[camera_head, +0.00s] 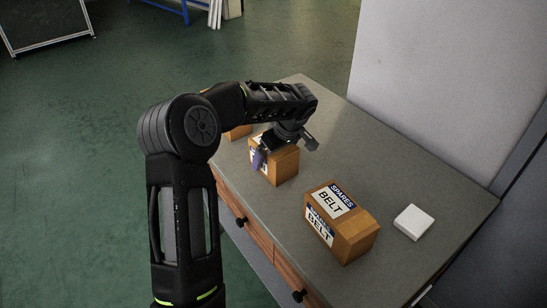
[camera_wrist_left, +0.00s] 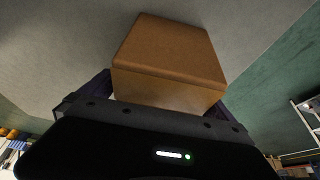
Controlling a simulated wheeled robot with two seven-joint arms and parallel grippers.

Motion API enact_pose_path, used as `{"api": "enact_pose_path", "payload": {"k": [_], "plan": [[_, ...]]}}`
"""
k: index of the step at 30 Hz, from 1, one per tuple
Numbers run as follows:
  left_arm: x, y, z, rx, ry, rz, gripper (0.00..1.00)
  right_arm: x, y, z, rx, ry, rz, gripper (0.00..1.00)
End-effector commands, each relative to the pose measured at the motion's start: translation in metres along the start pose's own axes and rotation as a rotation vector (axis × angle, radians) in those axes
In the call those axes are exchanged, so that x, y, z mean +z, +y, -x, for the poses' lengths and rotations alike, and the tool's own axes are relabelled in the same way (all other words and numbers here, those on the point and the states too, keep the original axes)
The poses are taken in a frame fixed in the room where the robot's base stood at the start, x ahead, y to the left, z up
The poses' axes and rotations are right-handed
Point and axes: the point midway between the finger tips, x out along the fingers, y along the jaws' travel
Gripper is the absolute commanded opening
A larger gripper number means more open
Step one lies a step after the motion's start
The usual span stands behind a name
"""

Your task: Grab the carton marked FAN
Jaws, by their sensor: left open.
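The middle carton (camera_head: 284,168) is brown and stands on the counter, its label mostly covered by a purple finger, so I cannot read it. A second brown carton (camera_head: 239,132) is behind it, largely hidden by my arm. No word FAN is readable. My left gripper (camera_head: 283,150) is at the middle carton, with a finger in front of its label. In the left wrist view a plain brown carton (camera_wrist_left: 170,60) is just ahead of the open jaws, roughly between the purple fingers. I cannot tell whether they touch it. My right gripper is not in view.
A carton marked SPARES BELT (camera_head: 352,236) stands nearer on the grey counter (camera_head: 330,130). A small white box (camera_head: 414,222) lies to its right. A pale wall panel (camera_head: 440,80) rises behind the counter. Drawers with dark knobs are along the left front.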

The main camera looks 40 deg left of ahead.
Motion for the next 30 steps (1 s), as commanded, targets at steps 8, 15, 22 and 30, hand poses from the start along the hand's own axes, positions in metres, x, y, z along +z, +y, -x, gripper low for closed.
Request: {"api": "enact_pose_path", "payload": {"k": [8,15,22,30], "plan": [[0.0007,0.0001,-0.0018,0.001,0.000,0.000,1.00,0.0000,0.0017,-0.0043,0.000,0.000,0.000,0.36],[0.0005,0.0000,-0.0016,0.000,0.000,0.000,1.00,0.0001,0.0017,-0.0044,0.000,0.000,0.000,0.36],[0.0006,0.0000,-0.0017,0.000,0.000,0.000,0.91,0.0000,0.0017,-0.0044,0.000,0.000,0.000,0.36],[0.0007,0.0000,-0.0019,0.000,0.000,-0.001,0.69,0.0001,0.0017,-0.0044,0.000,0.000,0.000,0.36]]}}
